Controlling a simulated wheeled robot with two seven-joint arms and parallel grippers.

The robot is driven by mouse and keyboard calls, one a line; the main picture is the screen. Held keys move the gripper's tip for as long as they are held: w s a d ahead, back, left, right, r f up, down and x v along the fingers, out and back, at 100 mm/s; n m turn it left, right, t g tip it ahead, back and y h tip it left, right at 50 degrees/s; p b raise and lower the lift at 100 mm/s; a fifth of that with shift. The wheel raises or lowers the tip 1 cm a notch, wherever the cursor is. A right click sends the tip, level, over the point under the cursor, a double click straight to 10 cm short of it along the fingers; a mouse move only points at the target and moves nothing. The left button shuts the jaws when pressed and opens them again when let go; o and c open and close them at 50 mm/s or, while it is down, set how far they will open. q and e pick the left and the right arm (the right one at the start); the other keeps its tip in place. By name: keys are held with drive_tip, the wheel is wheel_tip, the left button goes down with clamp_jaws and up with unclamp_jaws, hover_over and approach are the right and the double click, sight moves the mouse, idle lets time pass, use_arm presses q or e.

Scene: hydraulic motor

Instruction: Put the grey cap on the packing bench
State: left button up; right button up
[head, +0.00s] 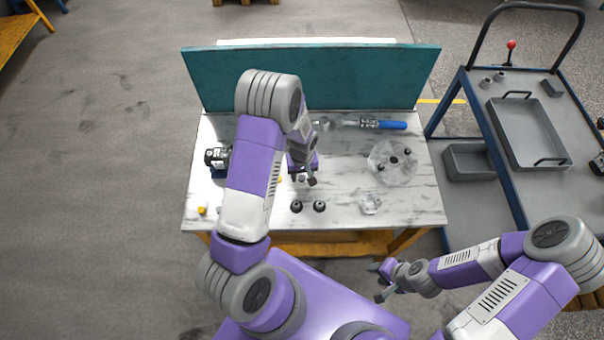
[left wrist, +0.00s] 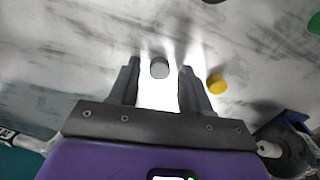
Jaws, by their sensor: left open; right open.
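The grey cap (left wrist: 159,67) is a small round piece on the marbled white worktop (head: 345,205). In the left wrist view it lies between the fingertips of my left gripper (left wrist: 160,76), with gaps on both sides. My left gripper (head: 308,181) is open and low over the middle of the worktop in the head view. There the arm and fingers partly hide the spot, and I cannot clearly pick out the cap. My right gripper (head: 377,282) is open and empty in front of the worktop's near edge. I cannot tell which surface is the packing bench.
A yellow cap (left wrist: 216,84) lies just right of the fingers. Two dark round parts (head: 308,206), a clear disc (head: 392,162), a small clear part (head: 370,204) and a blue-handled tool (head: 390,124) lie on the worktop. A teal panel (head: 345,75) stands behind; a blue trolley (head: 490,135) stands right.

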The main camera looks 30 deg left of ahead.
sight(302, 178)
use_arm(q)
wheel_tip(302, 178, up, 12)
drive_tip(key=p, duration=0.1)
use_arm(e)
drive_tip(key=shift+r, duration=0.65)
